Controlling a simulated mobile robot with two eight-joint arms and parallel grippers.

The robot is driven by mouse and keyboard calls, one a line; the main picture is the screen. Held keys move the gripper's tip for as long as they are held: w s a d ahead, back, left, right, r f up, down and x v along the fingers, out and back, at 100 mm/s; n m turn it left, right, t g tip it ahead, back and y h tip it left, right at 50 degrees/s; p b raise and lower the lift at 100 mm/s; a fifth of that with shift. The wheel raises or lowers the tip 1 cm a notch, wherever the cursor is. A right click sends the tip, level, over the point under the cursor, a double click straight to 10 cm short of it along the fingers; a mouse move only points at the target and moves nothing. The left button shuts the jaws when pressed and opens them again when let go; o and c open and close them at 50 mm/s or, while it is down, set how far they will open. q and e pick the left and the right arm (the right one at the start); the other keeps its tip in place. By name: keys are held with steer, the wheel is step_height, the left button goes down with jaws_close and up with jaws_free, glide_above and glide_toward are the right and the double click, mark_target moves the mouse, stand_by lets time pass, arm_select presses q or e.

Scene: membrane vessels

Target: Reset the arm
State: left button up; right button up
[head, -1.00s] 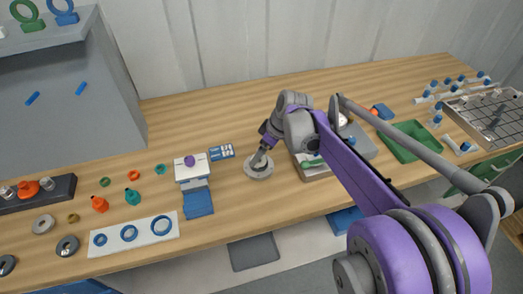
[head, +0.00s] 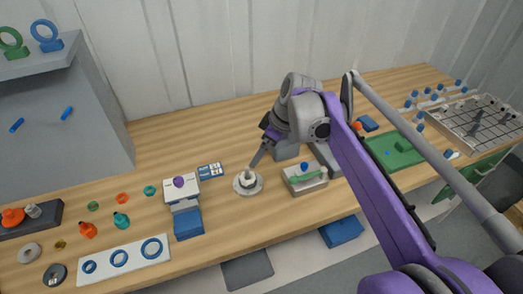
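My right gripper (head: 253,162) points down and left, just above a round grey disc (head: 241,190) on the bench. A small pale upright piece (head: 249,175) stands at the disc's middle. The fingertips are close to this piece; I cannot tell whether they touch it. The fingers look like one narrow dark shape, so their opening is unclear. My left gripper is not in view.
A blue and white stand (head: 187,222) and a white ring plate (head: 104,270) are to the left. A green tray (head: 408,158) and a gridded tray (head: 480,122) are at right.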

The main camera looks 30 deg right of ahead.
stand_by(0.4)
steer(key=s+a+f+m+h, duration=0.1)
steer(key=s+a+f+m, duration=0.2)
steer(key=s+a+f, duration=0.3)
steer(key=s+a+f+m+t+h+p, duration=0.1)
steer(key=s+a+f+m, duration=0.2)
steer(key=s+a+f, duration=0.3)
steer(key=s+a, duration=0.1)
steer(key=s, duration=0.4)
steer(key=shift+f+t, duration=0.3)
steer(key=shift+f, duration=0.1)
steer(key=shift+w, duration=0.1)
stand_by(0.7)
